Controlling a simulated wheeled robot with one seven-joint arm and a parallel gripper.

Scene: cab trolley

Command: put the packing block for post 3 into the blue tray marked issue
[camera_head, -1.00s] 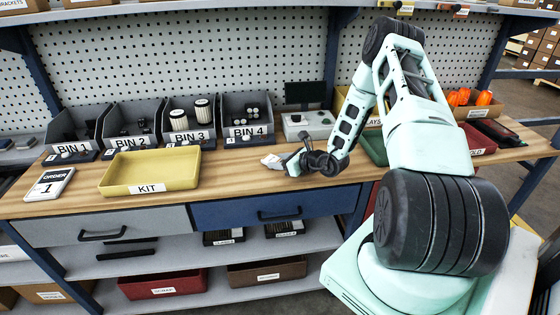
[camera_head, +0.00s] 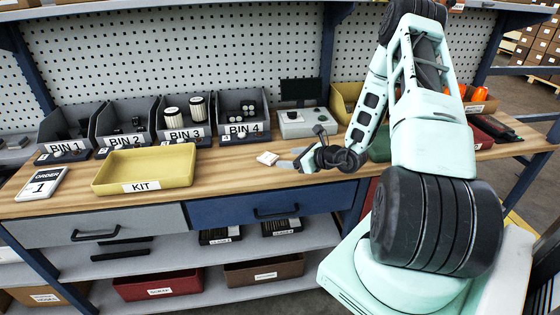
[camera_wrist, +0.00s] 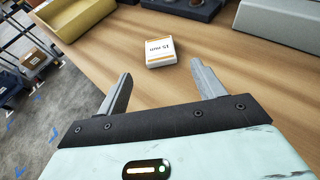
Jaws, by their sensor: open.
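A small white box with an orange stripe (camera_head: 267,158) lies on the wooden bench top, and it also shows in the wrist view (camera_wrist: 161,48). Its printed text is upside down and too small to read surely. My gripper (camera_head: 290,158) is open and empty, low over the bench to the right of the box. In the wrist view, my gripper (camera_wrist: 160,80) has its two fingers spread wide, with the box beyond the tips and apart from them. I see no blue tray marked issue and nothing marked as a packing block for post 3.
A yellow KIT tray (camera_head: 147,170) and an order 1 card (camera_head: 42,184) are on the left. Bin 1 to bin 4 stand behind, with small dark plates (camera_head: 180,141) before them. A grey control box (camera_head: 302,123) stands behind my gripper. A blue drawer (camera_head: 225,208) is below.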

